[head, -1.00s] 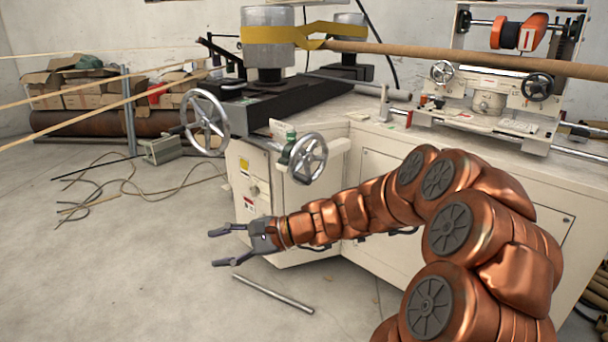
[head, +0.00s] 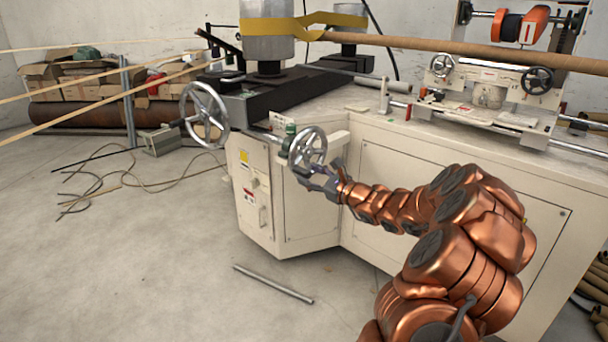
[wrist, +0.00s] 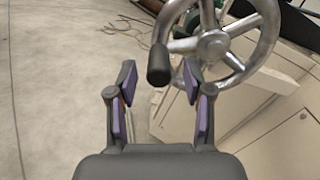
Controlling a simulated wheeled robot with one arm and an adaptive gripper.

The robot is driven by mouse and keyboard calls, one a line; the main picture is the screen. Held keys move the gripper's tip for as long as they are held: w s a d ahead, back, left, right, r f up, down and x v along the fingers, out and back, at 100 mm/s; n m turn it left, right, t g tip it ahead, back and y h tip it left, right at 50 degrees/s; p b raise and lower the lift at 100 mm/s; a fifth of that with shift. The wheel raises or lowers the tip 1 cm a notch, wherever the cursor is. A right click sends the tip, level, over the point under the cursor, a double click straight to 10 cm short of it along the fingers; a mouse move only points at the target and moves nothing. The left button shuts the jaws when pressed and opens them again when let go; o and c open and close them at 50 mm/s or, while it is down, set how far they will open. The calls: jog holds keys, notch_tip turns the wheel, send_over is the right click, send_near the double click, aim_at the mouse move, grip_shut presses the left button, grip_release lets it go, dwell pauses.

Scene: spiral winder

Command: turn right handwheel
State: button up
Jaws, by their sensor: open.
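The silver spoked handwheel (head: 308,149) is on the machine's near corner, to the right of a larger handwheel. In the wrist view it fills the upper right, with its hub (wrist: 213,45) and a dark crank handle (wrist: 158,65) at the rim's left side. My gripper (head: 319,171) is just below and right of this wheel in the head view. In the wrist view my gripper (wrist: 158,80) is open, and the handle's end appears in the gap between the fingertips. I cannot tell whether a finger touches it. In the head view the handle is not clear.
The larger handwheel (head: 204,115) stands to the left. The cream machine cabinet (head: 285,220) is close behind my gripper. A metal rod (head: 273,284) lies on the floor, and loose cables (head: 95,180) lie at left. The floor in front is otherwise clear.

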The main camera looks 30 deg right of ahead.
jog(key=shift+x, duration=1.45)
jog(key=shift+a, duration=0.1)
grip_shut()
